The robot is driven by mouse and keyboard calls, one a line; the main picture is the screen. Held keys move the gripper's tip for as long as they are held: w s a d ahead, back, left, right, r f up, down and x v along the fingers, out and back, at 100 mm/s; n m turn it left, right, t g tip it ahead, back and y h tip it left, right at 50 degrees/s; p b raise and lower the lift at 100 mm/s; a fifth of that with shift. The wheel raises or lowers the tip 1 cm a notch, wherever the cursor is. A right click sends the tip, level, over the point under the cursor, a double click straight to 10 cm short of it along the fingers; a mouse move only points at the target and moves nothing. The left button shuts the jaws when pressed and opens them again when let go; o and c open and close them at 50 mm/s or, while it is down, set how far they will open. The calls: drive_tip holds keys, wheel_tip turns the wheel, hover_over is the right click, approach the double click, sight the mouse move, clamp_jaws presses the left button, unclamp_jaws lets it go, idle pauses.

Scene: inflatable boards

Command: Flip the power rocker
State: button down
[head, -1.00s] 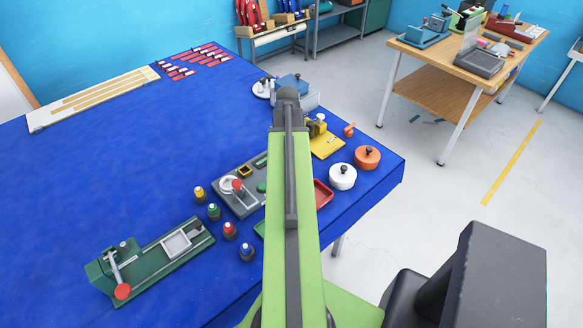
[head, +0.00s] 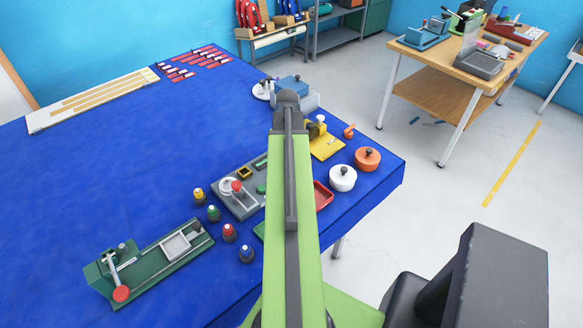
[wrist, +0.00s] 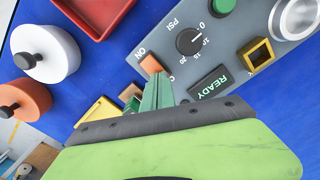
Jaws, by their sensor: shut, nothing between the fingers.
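The grey control panel (wrist: 240,45) fills the upper right of the wrist view. Its small orange power rocker (wrist: 151,65) sits near the panel's edge beside the "ON" lettering. My gripper (wrist: 158,80) is shut and empty, its green fingertips just below the rocker in the picture; I cannot tell whether they touch it. The fingers hide part of the panel around the rocker. In the head view the panel (head: 232,202) lies on the blue table, partly hidden by my arm, which also hides my gripper there.
The panel carries a black PSI knob (wrist: 190,41), a READY display (wrist: 209,82) and a yellow square socket (wrist: 257,54). A red tray (wrist: 92,12), a white lidded pot (wrist: 45,53) and an orange pot (wrist: 24,100) stand nearby. Small coloured pegs (head: 229,232) stand left of my arm.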

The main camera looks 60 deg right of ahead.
wheel_tip(320, 180, up, 7)
drive_tip(key=p, duration=0.6)
drive_tip(key=shift+f, duration=0.3)
